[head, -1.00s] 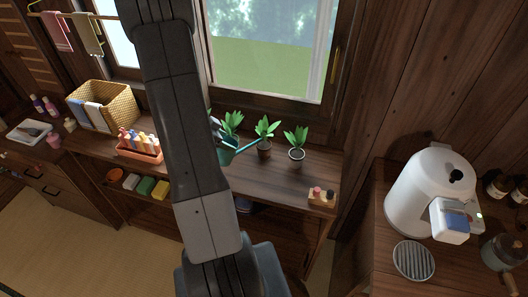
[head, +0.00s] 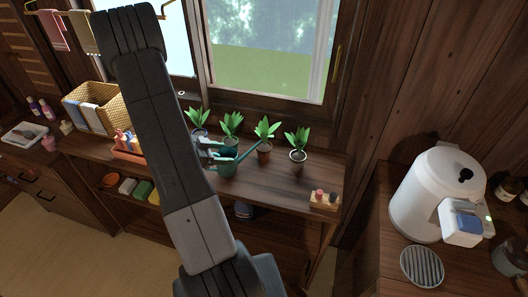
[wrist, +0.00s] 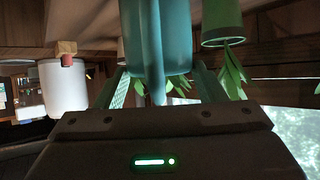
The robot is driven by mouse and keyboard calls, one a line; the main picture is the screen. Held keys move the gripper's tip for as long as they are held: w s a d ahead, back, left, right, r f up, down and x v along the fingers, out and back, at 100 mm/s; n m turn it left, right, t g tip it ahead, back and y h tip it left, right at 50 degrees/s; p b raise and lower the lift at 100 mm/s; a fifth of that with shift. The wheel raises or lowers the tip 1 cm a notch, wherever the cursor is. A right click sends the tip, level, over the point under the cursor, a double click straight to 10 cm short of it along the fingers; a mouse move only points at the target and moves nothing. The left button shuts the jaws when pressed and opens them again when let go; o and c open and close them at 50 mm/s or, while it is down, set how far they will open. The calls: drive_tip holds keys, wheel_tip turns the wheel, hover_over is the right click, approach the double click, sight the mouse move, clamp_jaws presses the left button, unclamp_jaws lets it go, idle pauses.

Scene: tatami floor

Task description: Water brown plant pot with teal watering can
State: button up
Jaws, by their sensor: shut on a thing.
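The teal watering can (head: 226,167) is in my gripper (head: 206,152) over the shelf, in front of the plants. Its spout points right and up, and its tip overlaps the plant in the brown plant pot (head: 264,157) in the head view. I cannot tell whether the tip is over the pot's soil. In the wrist view the can (wrist: 158,35) fills the middle between the two fingers of my gripper (wrist: 160,88). My arm hides part of the gripper in the head view.
A wooden block holder (head: 324,201) is at the shelf's right. A white machine (head: 430,195) stands farther right.

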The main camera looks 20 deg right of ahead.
drive_tip(key=shift+s+a+r+p, duration=0.1)
drive_tip(key=shift+a+r+p, duration=0.4)
drive_tip(key=shift+r+p, duration=0.35)
drive_tip(key=shift+s+a+r+p, duration=0.1)
drive_tip(key=shift+a+r+p, duration=0.35)
drive_tip(key=shift+r+p, duration=0.4)
drive_tip(key=shift+s+a+r+p, duration=0.1)
drive_tip(key=shift+a+r+p, duration=0.4)
drive_tip(key=shift+r+p, duration=0.3)
